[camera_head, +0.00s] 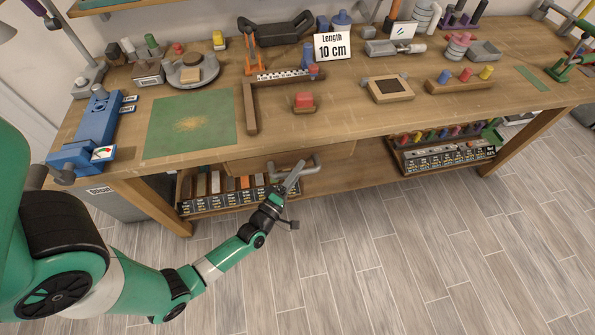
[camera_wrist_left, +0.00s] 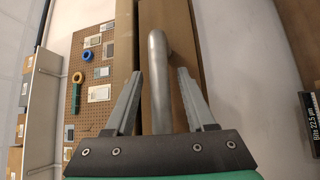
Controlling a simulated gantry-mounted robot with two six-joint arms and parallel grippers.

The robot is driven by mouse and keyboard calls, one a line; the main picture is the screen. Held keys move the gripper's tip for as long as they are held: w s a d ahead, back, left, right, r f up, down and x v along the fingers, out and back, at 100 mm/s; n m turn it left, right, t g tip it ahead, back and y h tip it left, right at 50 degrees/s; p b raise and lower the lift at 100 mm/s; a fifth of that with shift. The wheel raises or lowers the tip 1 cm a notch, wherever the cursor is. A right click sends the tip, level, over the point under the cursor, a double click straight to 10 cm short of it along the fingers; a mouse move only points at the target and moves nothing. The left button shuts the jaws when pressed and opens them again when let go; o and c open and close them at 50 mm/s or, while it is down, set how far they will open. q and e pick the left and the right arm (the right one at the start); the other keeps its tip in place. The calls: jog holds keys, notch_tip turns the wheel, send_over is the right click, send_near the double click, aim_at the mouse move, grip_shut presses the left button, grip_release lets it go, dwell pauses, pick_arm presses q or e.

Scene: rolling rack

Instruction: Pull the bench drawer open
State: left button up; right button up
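The bench drawer's wooden front (camera_head: 338,152) sits under the front edge of the wooden bench and looks closed. Its grey bar handle (camera_head: 312,160) sticks out from the front, partly hidden by my left gripper (camera_head: 291,176). In the left wrist view, the handle (camera_wrist_left: 158,60) runs between the two grey fingers of the left gripper (camera_wrist_left: 160,75). The fingers are spread, with a visible gap on each side of the bar. The drawer front (camera_wrist_left: 182,30) stands behind it. My right gripper is in neither view.
The bench top (camera_head: 350,125) holds an L-shaped fixture (camera_head: 250,108), a green mat (camera_head: 190,122) and a blue device (camera_head: 98,118). Bins of samples (camera_head: 225,200) stand below at left, and another rack (camera_head: 445,158) at right. The floor in front (camera_head: 400,250) is clear.

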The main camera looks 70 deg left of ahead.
pick_arm(q)
grip_shut()
dwell(1.2)
